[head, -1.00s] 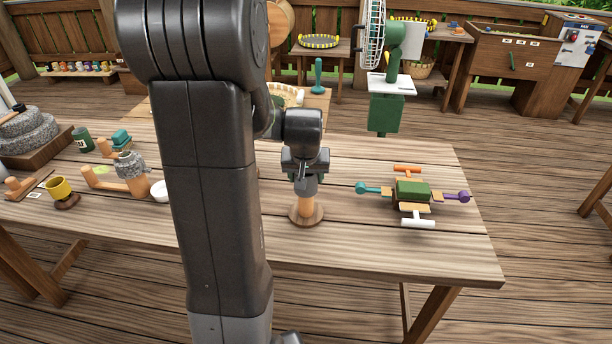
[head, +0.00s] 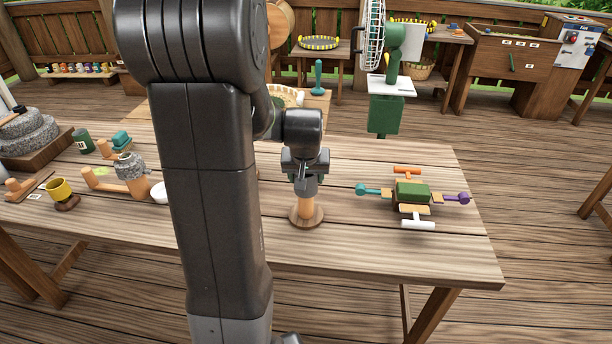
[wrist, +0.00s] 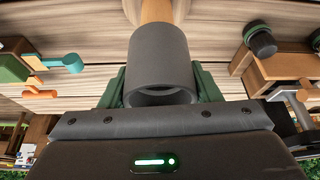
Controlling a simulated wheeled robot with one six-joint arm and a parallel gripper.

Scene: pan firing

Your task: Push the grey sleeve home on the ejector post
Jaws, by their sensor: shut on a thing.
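The grey sleeve (head: 307,188) is upright at the top of the orange-tan ejector post (head: 306,206), which stands on a round wooden base (head: 318,220). My gripper (head: 305,174) comes from above and is shut on the sleeve. In the wrist view the sleeve (wrist: 158,55) sits between the green fingers of my gripper (wrist: 160,88), its open near end facing the camera. The post (wrist: 156,10) shows past the sleeve's far end, in line with it. How far the post reaches inside the sleeve cannot be told.
To the right on the table (head: 350,255) is a green block (head: 412,191) with coloured arms around it. The table around the post's base is clear.

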